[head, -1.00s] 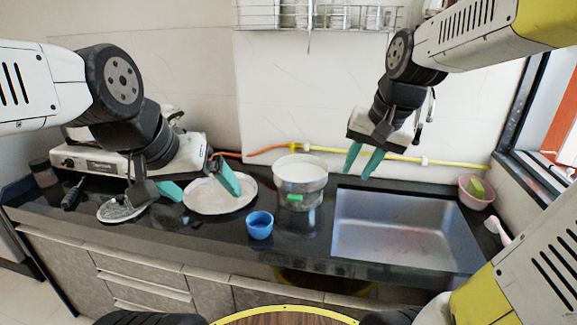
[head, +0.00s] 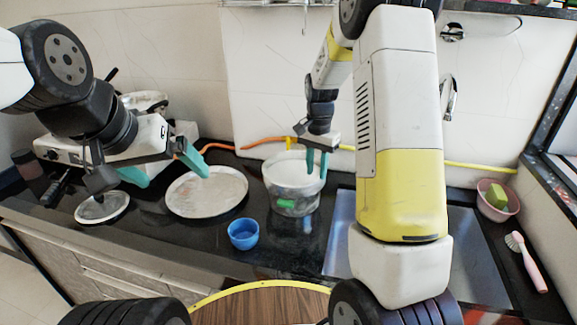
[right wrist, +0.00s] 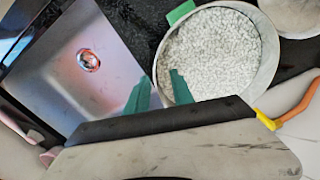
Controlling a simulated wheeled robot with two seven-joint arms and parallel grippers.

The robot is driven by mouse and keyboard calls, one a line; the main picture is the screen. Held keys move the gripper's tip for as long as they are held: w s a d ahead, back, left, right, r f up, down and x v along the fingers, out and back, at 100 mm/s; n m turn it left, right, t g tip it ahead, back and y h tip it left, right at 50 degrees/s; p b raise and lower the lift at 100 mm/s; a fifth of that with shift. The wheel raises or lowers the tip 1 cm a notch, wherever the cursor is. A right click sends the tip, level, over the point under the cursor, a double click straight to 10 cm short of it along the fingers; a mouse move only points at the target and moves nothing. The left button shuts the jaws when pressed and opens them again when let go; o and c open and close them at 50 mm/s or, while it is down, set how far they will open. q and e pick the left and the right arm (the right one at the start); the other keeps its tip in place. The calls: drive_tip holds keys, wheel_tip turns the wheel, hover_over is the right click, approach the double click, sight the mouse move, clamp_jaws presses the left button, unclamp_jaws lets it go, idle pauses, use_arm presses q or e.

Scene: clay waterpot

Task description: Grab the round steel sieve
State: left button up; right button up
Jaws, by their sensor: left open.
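A round steel vessel (head: 270,178) with a pale speckled inside, which looks like the sieve, stands on the dark counter. It also shows in the right wrist view (right wrist: 225,50), where a green block sits at its rim. My right gripper (head: 317,173) is at the vessel's right rim. In the right wrist view my right gripper (right wrist: 162,78) has its fingers apart, one outside the rim and one over the inside; contact is unclear. My left gripper (head: 172,177) is open and empty, left of the vessel and near a round pale plate (head: 207,193).
A blue cup (head: 243,234) stands in front of the vessel. A sink (head: 342,235) lies to its right, partly hidden by my right arm. A pink bowl (head: 490,203) and a brush (head: 527,262) are at the far right. A yellow-orange hose (head: 265,143) runs behind.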

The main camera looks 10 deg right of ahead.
sight(318, 180)
drive_tip(key=f, duration=0.4)
drive_tip(key=shift+s+d, duration=0.2)
drive_tip(key=shift+d, duration=0.1)
drive_tip(key=shift+a+f, duration=0.1)
drive_tip(key=shift+f, duration=0.3)
clamp_jaws()
idle(0.8)
